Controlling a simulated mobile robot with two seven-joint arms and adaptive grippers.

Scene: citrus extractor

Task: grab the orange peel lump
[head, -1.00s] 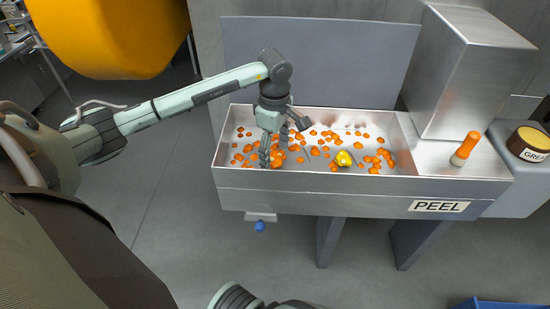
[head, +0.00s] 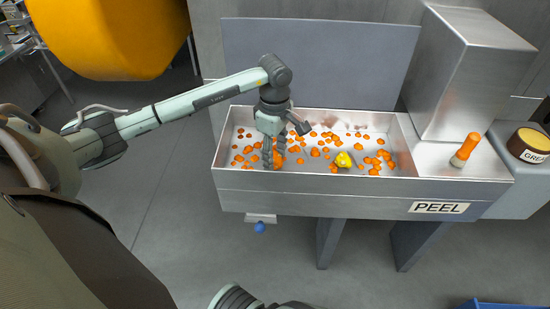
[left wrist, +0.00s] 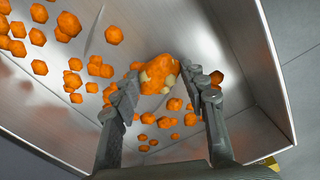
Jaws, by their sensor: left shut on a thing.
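The orange peel lump (left wrist: 160,74) is an orange clump with pale patches. In the left wrist view it sits between the two fingertips of my left gripper (left wrist: 163,90), which is shut on it. In the head view my left gripper (head: 273,158) points down into the left part of the metal peel tray (head: 300,180). The lump (head: 278,162) is mostly hidden by the fingers there. My right gripper does not show clearly; only a dark arm part is at the bottom edge.
Several loose orange peel bits (head: 315,152) and a yellow piece (head: 343,160) lie in the tray. An orange-topped handle (head: 466,149) stands on the ledge at right, beside a round brown-rimmed tub (head: 528,144). A blue knob (head: 260,227) hangs under the tray.

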